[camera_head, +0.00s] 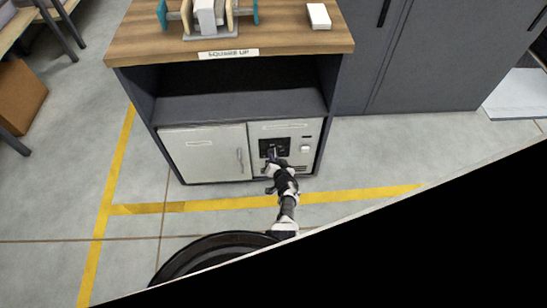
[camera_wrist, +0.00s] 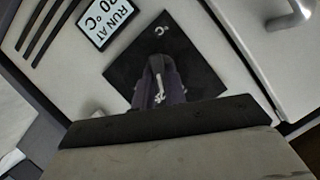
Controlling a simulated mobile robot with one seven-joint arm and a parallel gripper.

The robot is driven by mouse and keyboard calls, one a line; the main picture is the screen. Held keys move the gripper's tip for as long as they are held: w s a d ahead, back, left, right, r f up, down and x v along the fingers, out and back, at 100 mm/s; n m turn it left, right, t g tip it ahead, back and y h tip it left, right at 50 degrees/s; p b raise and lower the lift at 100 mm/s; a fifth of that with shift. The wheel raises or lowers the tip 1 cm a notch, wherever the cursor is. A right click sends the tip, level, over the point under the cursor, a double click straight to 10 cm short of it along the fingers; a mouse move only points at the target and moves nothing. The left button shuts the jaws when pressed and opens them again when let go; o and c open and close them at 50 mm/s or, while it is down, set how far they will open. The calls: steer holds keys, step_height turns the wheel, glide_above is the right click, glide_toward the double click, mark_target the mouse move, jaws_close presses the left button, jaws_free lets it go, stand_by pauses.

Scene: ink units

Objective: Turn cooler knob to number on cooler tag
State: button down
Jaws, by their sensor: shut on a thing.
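The cooler (camera_head: 205,155) is a pale unit low in the dark cabinet, with its door shut at left and a control panel at right. On that panel is a black square dial plate (camera_wrist: 125,70) with a °C mark, also in the head view (camera_head: 266,141). The dark knob sits at the plate's middle, mostly hidden by my gripper (camera_wrist: 160,80). My gripper is shut on the knob; in the head view it reaches the panel from the front (camera_head: 273,158). The cooler tag (camera_wrist: 108,22) appears upside down and reads "RUN AT", then a number ending in 0 °C; its first digit is unclear.
The wooden cabinet top (camera_head: 130,45) carries a clamp-like device (camera_head: 210,20) and a white block (camera_head: 319,16). A "SQUARE UP" label (camera_head: 228,53) is on its front edge. Grey cupboards (camera_head: 440,60) stand at right. The floor in front is clear, with yellow lines.

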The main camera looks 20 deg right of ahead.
steer(key=shift+s+d+f+m+t+y+b, duration=0.15)
steer(key=shift+m+t+y+b, duration=0.45)
steer(key=shift+m+b, duration=0.8)
steer(key=shift+w+f+m+t+y+b, duration=0.15)
steer(key=shift+m+t+y+b, duration=0.25)
steer(key=shift+m+t+b, duration=0.9)
steer(key=shift+s+d+f+m+y+b, duration=0.15)
steer(key=shift+m+y+b, duration=0.6)
steer(key=shift+m, duration=1.25)
steer(key=shift+a+h+b, duration=0.1)
steer(key=shift+h+b, duration=0.15)
steer(key=shift+b, duration=0.05)
steer(key=c, duration=1.4)
jaws_free()
steer(key=shift+c, duration=0.2)
